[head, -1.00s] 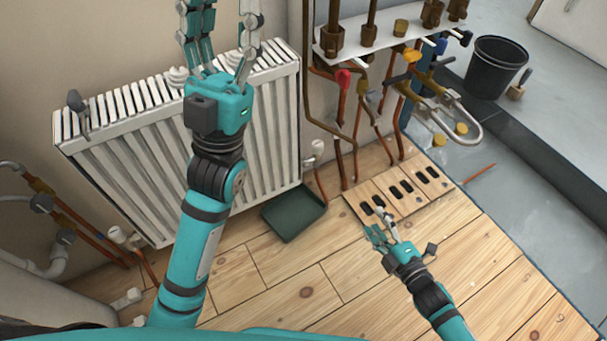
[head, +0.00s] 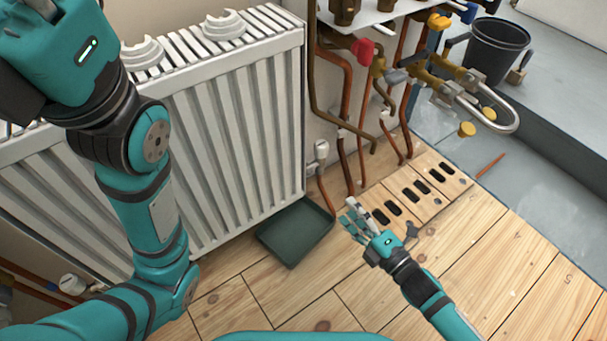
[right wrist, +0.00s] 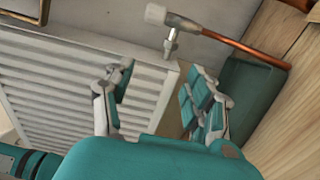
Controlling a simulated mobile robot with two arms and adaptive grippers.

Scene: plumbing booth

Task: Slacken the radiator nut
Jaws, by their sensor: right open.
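The white radiator (head: 225,130) stands against the wall and also fills the left of the right wrist view (right wrist: 70,85). A valve with a pale head (head: 321,150) sits at its lower right, on a copper pipe. In the right wrist view the valve (right wrist: 172,38) shows a metal nut-like fitting below its body. I cannot make out the nut itself in the head view. My right gripper (head: 352,212) is open and empty, below and right of the valve, apart from it. My left gripper (head: 62,48) is at the upper left in front of the radiator, its fingers mostly cut off.
A dark green tray (head: 295,232) lies on the floor below the valve. Copper pipes and a manifold with a red handle (head: 363,50) stand to the right. A slotted wooden board (head: 420,190) lies near my right gripper. A black bucket (head: 494,52) stands farther back.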

